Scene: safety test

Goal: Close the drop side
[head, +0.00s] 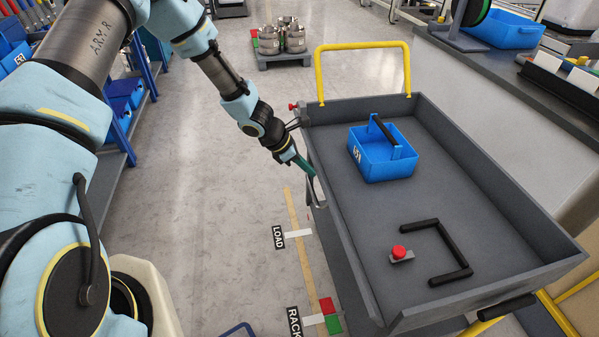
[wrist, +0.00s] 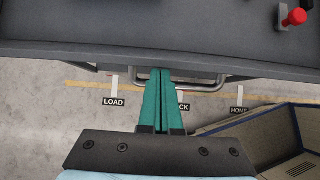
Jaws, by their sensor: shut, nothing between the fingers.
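A grey cart tray (head: 345,115) stands right of centre in the head view. Its long left side panel (head: 347,255) faces my arm, and I take it for the drop side. I cannot tell how far it is tilted. A grey bar handle (head: 320,204) sits on that side. It also shows in the wrist view as a bent metal bar (wrist: 215,87) below a broad dark grey surface (wrist: 100,35). My gripper (head: 311,173) is shut and empty, its green fingers together at the side's edge beside the handle. In the wrist view the fingertips (wrist: 161,72) overlap the bar; contact is unclear.
A blue tote (head: 385,165), a red knob (head: 400,252) and a black angled bar (head: 455,255) are in the tray. A yellow handle (head: 362,47) rises at the far end.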

